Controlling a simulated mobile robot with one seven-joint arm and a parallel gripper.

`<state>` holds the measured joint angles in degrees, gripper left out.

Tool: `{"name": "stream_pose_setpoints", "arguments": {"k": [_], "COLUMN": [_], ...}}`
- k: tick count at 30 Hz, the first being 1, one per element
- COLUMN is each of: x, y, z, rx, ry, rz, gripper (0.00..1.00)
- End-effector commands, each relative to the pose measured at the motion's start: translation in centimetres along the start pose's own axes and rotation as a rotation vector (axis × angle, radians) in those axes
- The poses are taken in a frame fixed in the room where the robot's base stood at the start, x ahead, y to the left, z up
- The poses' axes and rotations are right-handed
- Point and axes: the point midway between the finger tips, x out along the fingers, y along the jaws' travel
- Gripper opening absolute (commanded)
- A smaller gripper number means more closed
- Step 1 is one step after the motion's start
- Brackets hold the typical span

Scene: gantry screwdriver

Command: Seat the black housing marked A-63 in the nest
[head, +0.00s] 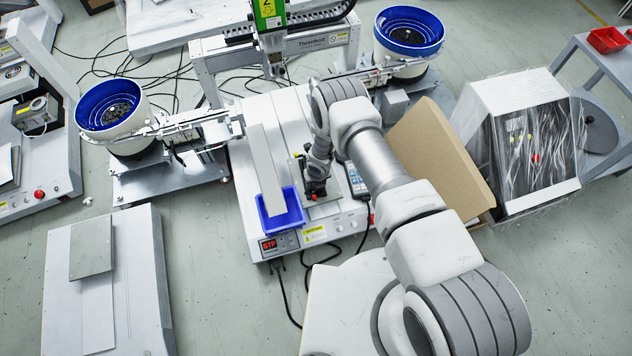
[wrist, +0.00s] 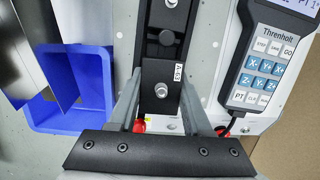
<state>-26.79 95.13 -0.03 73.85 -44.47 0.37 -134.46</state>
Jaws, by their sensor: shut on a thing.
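The black housing (wrist: 152,74), with a white A-63 label on its right side, is between the two fingers of my gripper (wrist: 161,80) in the wrist view. My gripper is shut on it. Screw heads show on its face. A dark block with a round boss lies just beyond it in line; I cannot tell whether it belongs to the housing or the nest. In the head view my gripper (head: 317,186) is low over the fixture plate (head: 296,172) on the white machine's deck. My wrist hides most of that spot, and I cannot tell how the housing sits in the nest.
A blue bin (wrist: 70,122) stands left of my gripper; it also shows in the head view (head: 283,224). A Threnholt pendant (wrist: 266,62) lies close on the right. The gantry screwdriver (head: 271,30) stands behind. An open cardboard box (head: 430,150) is right of the machine.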

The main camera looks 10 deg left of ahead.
Motion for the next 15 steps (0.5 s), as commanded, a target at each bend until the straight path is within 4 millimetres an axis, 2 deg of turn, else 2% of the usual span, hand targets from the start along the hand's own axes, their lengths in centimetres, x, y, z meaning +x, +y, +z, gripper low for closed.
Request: {"name": "stream_pose_setpoints", "arguments": {"k": [1,11,12,15], "x": [1.60,1.74,1.72,1.73], "y": [0.21,0.36,0.38,0.42], "z": [-2.93,-2.97,-2.96,-2.97], "rx": [-0.001,-0.001,-0.001,-0.001], "ry": [0.044,0.044,0.044,0.044], "rz": [0.002,0.004,0.004,0.005], "gripper": [0.00,0.00,0.56,0.74]}}
